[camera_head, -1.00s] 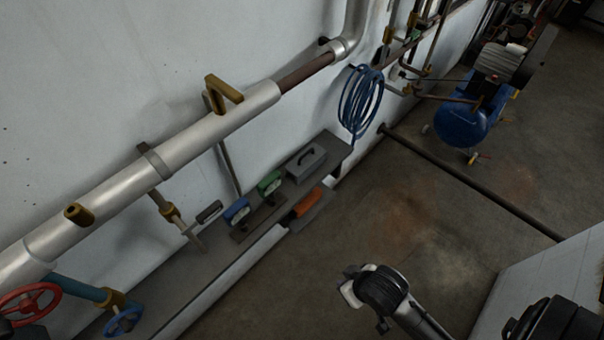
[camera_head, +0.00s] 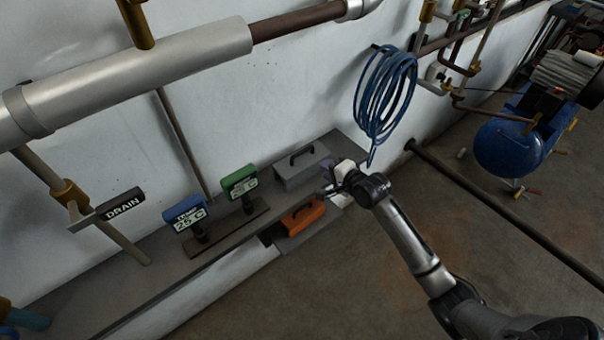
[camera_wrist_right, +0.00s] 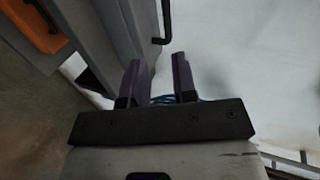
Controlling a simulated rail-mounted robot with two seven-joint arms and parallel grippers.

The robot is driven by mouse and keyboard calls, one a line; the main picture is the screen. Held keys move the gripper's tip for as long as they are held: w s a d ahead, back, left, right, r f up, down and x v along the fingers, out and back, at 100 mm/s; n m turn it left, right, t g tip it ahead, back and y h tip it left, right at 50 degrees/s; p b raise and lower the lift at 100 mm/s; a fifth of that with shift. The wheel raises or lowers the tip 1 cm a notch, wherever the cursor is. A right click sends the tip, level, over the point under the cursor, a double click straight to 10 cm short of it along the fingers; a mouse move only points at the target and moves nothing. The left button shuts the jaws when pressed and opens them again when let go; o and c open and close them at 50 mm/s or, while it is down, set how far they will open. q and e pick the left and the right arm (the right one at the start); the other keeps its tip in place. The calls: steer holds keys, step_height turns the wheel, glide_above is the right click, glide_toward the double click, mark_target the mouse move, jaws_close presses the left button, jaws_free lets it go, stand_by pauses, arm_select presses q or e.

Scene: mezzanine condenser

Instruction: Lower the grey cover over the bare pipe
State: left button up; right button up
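The grey cover (camera_head: 298,168), a half-shell with a black handle on top, rests on the wall ledge. It also shows in the right wrist view (camera_wrist_right: 140,25), its handle beyond the fingertips. The bare pipe (camera_head: 297,22) is the dark brown stretch high on the wall between two lengths of silver cladding. My right gripper (camera_head: 330,176) is just right of the grey cover. In the right wrist view its two purple fingers (camera_wrist_right: 160,70) are apart with nothing held between them. My left gripper is not in view.
An orange handled piece (camera_head: 302,216) sits in front of the grey cover. Blue and green gauges (camera_head: 240,182) stand to its left. A coiled blue hose (camera_head: 385,95) hangs on the wall to the right. A blue compressor tank (camera_head: 508,147) stands on the floor at right.

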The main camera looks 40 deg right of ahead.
mark_target(304, 151)
steer(key=shift+m, duration=0.3)
steer(key=b+x, duration=0.1)
steer(key=x, duration=0.3)
steer(key=b+x, duration=0.1)
steer(key=x, duration=0.4)
steer(key=d+r+b+x, duration=0.1)
steer(key=b+x, duration=0.1)
steer(key=x, duration=0.2)
steer(key=shift+w+d+f, duration=0.1)
steer(key=shift+w, duration=0.25)
steer(key=shift+w+f, duration=0.15)
steer(key=shift+w, duration=0.35)
steer(key=shift+c, duration=0.4)
jaws_close()
